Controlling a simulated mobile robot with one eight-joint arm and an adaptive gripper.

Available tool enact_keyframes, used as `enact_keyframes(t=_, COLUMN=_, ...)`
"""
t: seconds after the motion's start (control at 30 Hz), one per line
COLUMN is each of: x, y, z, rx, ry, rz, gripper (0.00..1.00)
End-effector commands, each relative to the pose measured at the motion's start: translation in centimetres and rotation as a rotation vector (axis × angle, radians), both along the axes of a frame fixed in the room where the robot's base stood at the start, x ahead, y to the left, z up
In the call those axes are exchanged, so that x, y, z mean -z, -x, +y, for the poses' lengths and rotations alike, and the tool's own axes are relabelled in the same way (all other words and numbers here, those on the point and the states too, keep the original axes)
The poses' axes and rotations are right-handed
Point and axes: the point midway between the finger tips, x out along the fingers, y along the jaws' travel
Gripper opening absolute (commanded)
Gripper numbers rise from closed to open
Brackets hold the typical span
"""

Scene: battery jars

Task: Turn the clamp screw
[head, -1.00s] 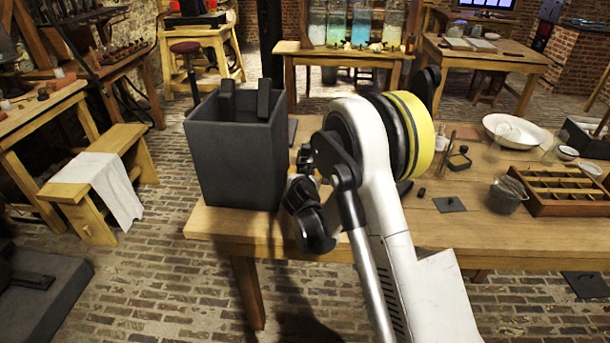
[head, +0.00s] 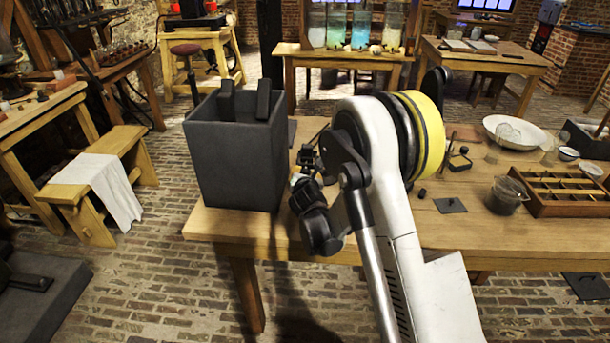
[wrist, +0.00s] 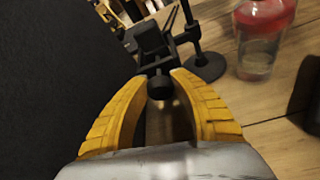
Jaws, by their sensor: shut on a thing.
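In the wrist view, the yellow fingers of my gripper (wrist: 161,80) are closed around the small dark clamp screw (wrist: 159,89), with its rounded end showing between the fingertips. The black clamp (wrist: 152,47) is just beyond the fingertips. It appears joined to a thin black stand (wrist: 206,67) with a round base on the wooden table. In the head view my arm hides most of the clamp, and the fingers and screw cannot be made out.
A large dark grey box (head: 235,155) stands on the table (head: 250,228) close left of my wrist. A red-topped glass jar (wrist: 260,45) stands right of the stand in the wrist view. A wooden compartment tray (head: 560,190) and a white bowl (head: 512,130) lie farther right.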

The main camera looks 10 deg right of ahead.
Motion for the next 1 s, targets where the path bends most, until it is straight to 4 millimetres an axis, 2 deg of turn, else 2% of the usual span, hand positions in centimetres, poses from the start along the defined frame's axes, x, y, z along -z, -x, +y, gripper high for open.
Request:
enact_keyframes(t=0.6, x=0.15, y=0.05, z=-0.15, rx=0.001, ry=-0.466, rz=-0.151, gripper=0.00)
enact_keyframes(t=1.0, x=0.10, y=0.03, z=-0.15, rx=0.001, ry=-0.597, rz=-0.195, gripper=0.00)
